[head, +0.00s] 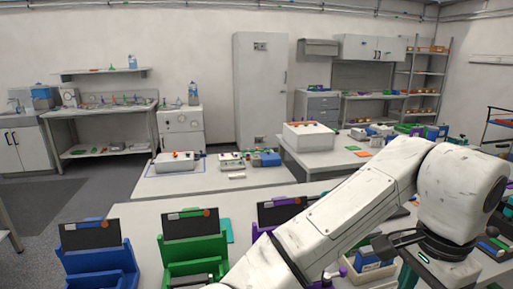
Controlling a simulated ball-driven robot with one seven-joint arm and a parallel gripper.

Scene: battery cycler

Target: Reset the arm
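My white arm reaches from the bottom middle up to the right and bends down at the right side of the head view. Dark parts show below its bent end, but I cannot make out the fingers of my gripper there. The arm hangs over a white table (141,221) and hides part of its right side. On the table stand a blue holder (97,262), a green holder (193,250) and a purple holder (262,229), each with a dark panel.
A second white table (215,182) behind holds a grey-white device (175,163) and small coloured items. Another table with a white box (309,136) stands farther right. A tall grey cabinet (259,90) and a shelf rack (425,75) line the back. Grey floor is open at left.

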